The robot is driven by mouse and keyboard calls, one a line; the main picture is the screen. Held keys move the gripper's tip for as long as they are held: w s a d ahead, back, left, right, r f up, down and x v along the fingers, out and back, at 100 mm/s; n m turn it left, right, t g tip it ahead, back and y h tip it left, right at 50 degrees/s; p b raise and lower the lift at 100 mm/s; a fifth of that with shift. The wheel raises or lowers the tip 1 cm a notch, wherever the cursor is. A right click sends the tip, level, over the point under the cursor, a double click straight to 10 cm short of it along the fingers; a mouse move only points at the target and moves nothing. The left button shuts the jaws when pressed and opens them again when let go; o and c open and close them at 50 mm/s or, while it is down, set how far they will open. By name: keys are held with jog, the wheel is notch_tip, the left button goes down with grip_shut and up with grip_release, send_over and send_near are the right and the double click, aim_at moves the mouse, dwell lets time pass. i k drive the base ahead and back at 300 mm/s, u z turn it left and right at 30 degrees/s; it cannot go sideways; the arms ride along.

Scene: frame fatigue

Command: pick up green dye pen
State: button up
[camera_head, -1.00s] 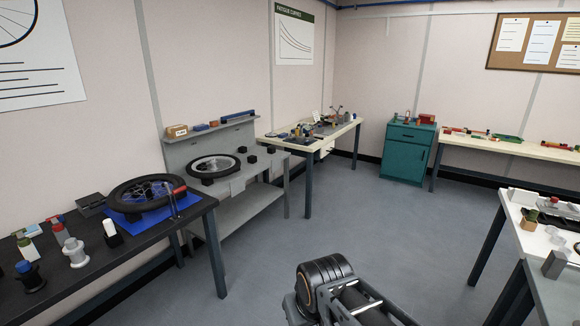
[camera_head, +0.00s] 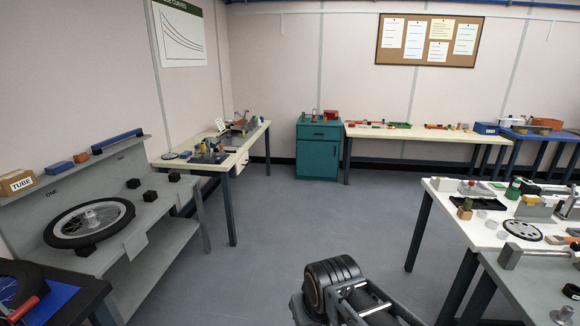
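I cannot make out a green dye pen for certain in the head view. A small upright dark green item (camera_head: 513,189) stands on the white table at the right, too small to identify. Small green and red items also lie on the far bench, too small to tell apart. Part of my own arm shows at the bottom centre, over the floor and away from all tables. The fingers of my gripper are not visible.
A white table (camera_head: 452,238) with several parts stands at the right. A grey stand (camera_head: 165,222) with a wheel is at the left. A teal cabinet (camera_head: 318,160) and a cream bench (camera_head: 405,132) stand along the back. The grey floor (camera_head: 300,220) between them is clear.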

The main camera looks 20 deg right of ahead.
aim_at(516, 184)
jog(key=z, duration=1.1)
jog(key=i, duration=1)
jog(key=z, duration=1.2)
jog(key=i, duration=0.3)
jog(key=u, duration=0.65)
jog(key=k, duration=1)
jog(key=u, duration=1.1)
jog(key=i, duration=2.1)
jog(key=z, duration=0.45)
jog(key=i, duration=2.35)
jog(key=z, duration=0.6)
jog(key=i, duration=2.05)
jog(key=z, duration=0.45)
